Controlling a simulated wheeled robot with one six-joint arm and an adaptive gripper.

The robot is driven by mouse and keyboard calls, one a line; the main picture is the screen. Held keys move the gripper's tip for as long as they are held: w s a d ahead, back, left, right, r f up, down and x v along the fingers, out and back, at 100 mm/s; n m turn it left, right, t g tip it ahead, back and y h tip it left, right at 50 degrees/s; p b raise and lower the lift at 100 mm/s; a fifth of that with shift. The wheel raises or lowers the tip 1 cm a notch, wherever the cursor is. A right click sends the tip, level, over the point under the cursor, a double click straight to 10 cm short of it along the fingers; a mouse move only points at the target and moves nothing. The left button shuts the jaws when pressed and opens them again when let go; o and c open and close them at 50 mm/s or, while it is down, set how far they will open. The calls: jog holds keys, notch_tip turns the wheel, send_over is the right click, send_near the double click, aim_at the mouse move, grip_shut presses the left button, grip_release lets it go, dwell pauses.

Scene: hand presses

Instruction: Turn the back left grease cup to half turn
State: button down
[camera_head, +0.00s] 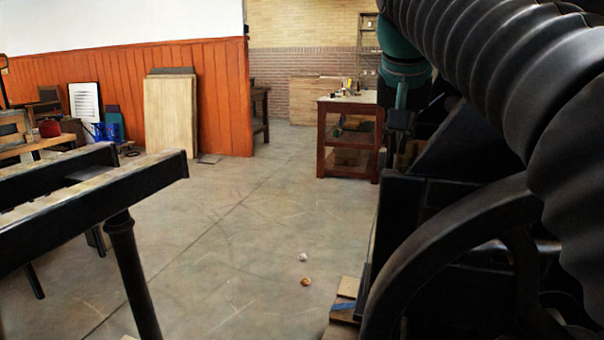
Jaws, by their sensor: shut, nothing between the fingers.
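No grease cup can be made out in the head view, so the back left one and its turn cannot be told. A large black machine (440,215) with a curved, wheel-like part (450,245) fills the right side, close by and dark. It may be one of the hand presses.
A large black ribbed shape I cannot identify covers the upper right. A black-framed bench (95,205) stands at left. A brown wooden table (348,108) and leaning boards (170,115) stand farther back. The middle floor is open, with two small objects (304,270) on it.

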notch_tip(320, 180, up, 6)
dwell(0.6)
jog(key=shift+d, duration=0.1)
notch_tip(320, 180, down, 6)
jog(key=d+b, duration=0.2)
jog(key=b, duration=0.2)
jog(key=shift+s+d, duration=0.25)
jog(key=shift+s, duration=0.05)
jog(key=shift+w, duration=0.2)
dwell(0.9)
jog(key=shift+w+a+p, duration=0.1)
jog(key=shift+a+p, duration=0.5)
jog(key=shift+p, duration=0.5)
jog(key=shift+w+a+p, duration=0.2)
jog(key=shift+a+p, duration=0.2)
jog(key=shift+p, duration=0.2)
